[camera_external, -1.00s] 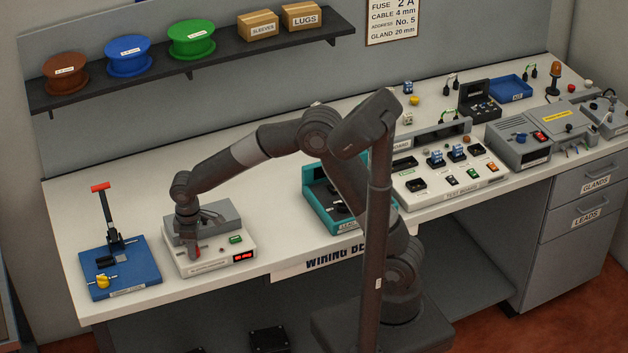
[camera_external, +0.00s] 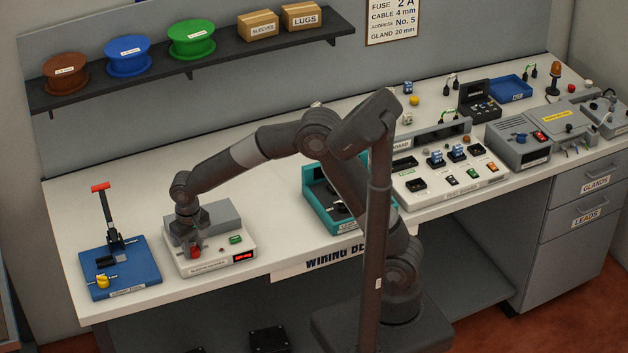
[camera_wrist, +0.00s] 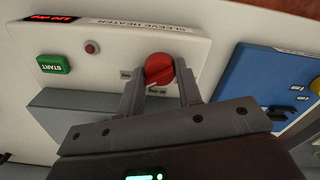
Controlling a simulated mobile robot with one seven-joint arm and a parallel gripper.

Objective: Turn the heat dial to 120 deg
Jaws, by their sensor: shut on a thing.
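The sleeve heater (camera_external: 224,261) is a white box with a grey block on top, on the front left of the bench. Its red heat dial (camera_wrist: 159,69) sits between the two fingers of my gripper (camera_wrist: 160,84) in the wrist view. The gripper is shut on the dial, which also shows in the external view (camera_external: 195,252). The red display (camera_wrist: 50,19) is lit; it seems to read 120, but the digits are small and upside down. The green START button (camera_wrist: 53,64) and a small red lamp (camera_wrist: 91,47) are beside the dial.
A blue crimp tool base (camera_external: 130,277) with an upright red-handled lever (camera_external: 101,187) stands left of the heater. A teal device (camera_external: 316,200) is to the right, partly behind my arm. The bench between heater and teal device is clear.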

